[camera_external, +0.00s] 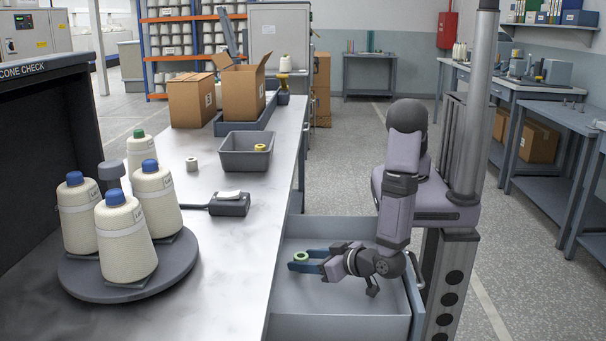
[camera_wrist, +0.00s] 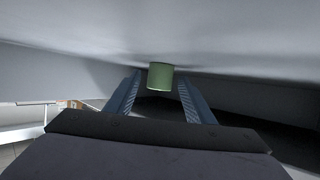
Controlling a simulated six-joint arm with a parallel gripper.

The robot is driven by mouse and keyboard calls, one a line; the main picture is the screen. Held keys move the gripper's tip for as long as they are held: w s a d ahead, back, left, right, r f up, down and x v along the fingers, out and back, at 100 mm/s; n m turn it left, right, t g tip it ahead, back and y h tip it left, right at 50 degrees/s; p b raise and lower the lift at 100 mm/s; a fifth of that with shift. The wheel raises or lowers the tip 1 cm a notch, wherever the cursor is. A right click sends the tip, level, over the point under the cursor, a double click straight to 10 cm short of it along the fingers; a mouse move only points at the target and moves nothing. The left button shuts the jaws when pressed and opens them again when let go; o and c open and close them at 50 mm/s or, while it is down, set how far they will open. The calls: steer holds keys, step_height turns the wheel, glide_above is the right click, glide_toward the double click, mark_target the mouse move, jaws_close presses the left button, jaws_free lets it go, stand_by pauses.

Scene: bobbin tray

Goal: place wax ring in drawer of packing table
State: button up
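The wax ring (camera_external: 301,256) is small and pale green. It is inside the pulled-out grey drawer (camera_external: 340,327) of the packing table (camera_external: 245,235), near the drawer's left side. My gripper (camera_external: 298,259) reaches low into the drawer from the right, with its blue fingers on either side of the ring. In the wrist view the ring (camera_wrist: 160,76) shows between and just beyond the fingertips (camera_wrist: 160,80), with a gap on each side. It appears to rest against the grey drawer surface. The fingers are apart and grip nothing.
On the tabletop are a grey bin (camera_external: 245,160) with a yellow item, a small pale spool (camera_external: 191,164), a dark scale-like device (camera_external: 229,204) and a round turntable (camera_external: 85,283) with several thread cones. Cardboard boxes (camera_external: 240,92) stand farther back. The drawer floor around the ring looks clear.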

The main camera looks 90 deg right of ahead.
mark_target(306, 258)
steer(key=shift+r, duration=0.15)
steer(key=shift+s+a+r, duration=0.1)
steer(key=shift+r, duration=0.05)
steer(key=p+v, duration=0.2)
steer(key=v, duration=0.3)
steer(key=shift+r, duration=0.1)
step_height(306, 258, up, 7)
steer(key=p, duration=0.6)
steer(key=shift+p, duration=0.35)
steer(key=shift+f, duration=0.2)
